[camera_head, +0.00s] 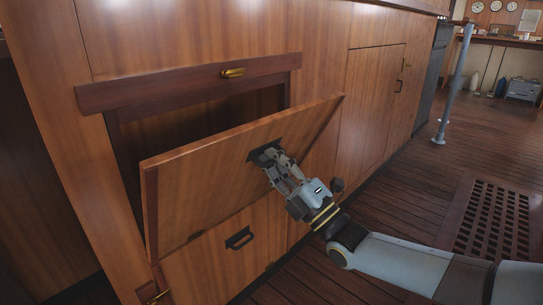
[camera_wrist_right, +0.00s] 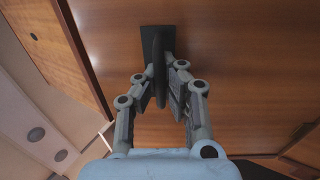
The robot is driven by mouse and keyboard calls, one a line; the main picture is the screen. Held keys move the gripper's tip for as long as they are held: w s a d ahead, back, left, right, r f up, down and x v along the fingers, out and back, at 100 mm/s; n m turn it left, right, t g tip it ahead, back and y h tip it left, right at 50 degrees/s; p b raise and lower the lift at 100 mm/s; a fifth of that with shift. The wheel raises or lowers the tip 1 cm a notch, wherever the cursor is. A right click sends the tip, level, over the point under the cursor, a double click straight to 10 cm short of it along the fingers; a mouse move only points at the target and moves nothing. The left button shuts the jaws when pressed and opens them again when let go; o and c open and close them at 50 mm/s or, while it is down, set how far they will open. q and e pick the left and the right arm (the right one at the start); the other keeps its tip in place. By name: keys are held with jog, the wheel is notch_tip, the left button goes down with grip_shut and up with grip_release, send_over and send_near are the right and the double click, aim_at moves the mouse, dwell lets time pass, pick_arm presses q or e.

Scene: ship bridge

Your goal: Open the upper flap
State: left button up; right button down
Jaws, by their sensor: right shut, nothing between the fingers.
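The upper flap (camera_head: 215,180) is a brown wooden panel in the head view. It is tilted outward at its top, and a dark opening shows behind it. Its black handle (camera_head: 264,152) is at my right gripper (camera_head: 270,160). In the right wrist view, the flap's wood (camera_wrist_right: 240,70) fills much of the picture and the black handle (camera_wrist_right: 157,65) stands between or right behind the fingertips of my right gripper (camera_wrist_right: 160,75). The gripper is shut with nothing held; I cannot tell whether it touches the handle. My left gripper is not in view.
A brass latch (camera_head: 233,72) sits on the frame above the opening. A lower panel with a black handle (camera_head: 239,238) is below the flap. A closed cabinet door (camera_head: 368,110) stands to the right. A floor grate (camera_head: 497,218) lies in the deck.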

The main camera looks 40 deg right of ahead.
jog(key=c, duration=1.7)
grip_release()
jog(key=v, duration=1)
jog(key=shift+s+f, duration=0.1)
jog(key=shift+f, duration=0.2)
jog(key=shift+o, duration=0.7)
jog(key=shift+s+f, duration=0.15)
jog(key=shift+s, duration=0.1)
jog(key=o, duration=0.4)
jog(key=shift+s+d, duration=0.1)
jog(key=shift+s, duration=0.25)
jog(key=shift+c, duration=0.2)
jog(key=shift+o, duration=0.2)
jog(key=shift+f, duration=0.15)
jog(key=shift+w, duration=0.1)
jog(key=shift+c, duration=0.3)
